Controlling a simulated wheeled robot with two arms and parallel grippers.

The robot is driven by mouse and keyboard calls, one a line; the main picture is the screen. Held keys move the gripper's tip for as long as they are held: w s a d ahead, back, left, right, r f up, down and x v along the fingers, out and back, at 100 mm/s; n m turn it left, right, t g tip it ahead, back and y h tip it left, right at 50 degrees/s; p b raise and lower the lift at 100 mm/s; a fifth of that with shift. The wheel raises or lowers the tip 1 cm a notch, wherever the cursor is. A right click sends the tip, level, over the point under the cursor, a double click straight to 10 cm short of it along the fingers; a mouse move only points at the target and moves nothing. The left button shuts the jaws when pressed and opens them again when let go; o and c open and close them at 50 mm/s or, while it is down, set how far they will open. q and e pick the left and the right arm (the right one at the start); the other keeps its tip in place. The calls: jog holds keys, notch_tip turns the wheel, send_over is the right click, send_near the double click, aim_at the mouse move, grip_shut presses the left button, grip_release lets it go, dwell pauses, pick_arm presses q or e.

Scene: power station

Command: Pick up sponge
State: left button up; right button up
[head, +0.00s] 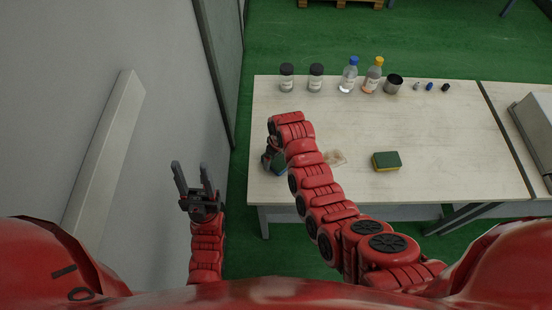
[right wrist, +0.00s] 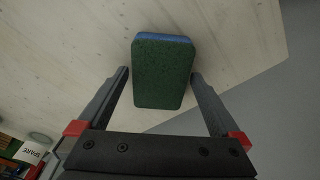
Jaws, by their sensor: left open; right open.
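A sponge with a green scouring side and a blue body (right wrist: 163,73) lies on the table. In the right wrist view it sits between the two fingers of my right gripper (right wrist: 160,78), which is open, with a narrow gap on each side. In the head view this sponge (head: 280,168) is partly hidden by my right gripper (head: 271,158) near the table's left front. A second sponge, green and yellow (head: 386,162), lies on the table further right, clear of both grippers. My left gripper (head: 191,170) is open and empty, left of the table.
A grey wall (head: 150,50) stands left.

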jog(key=shift+f, duration=0.25)
jog(key=c, duration=1.3)
jog(key=shift+r, duration=0.15)
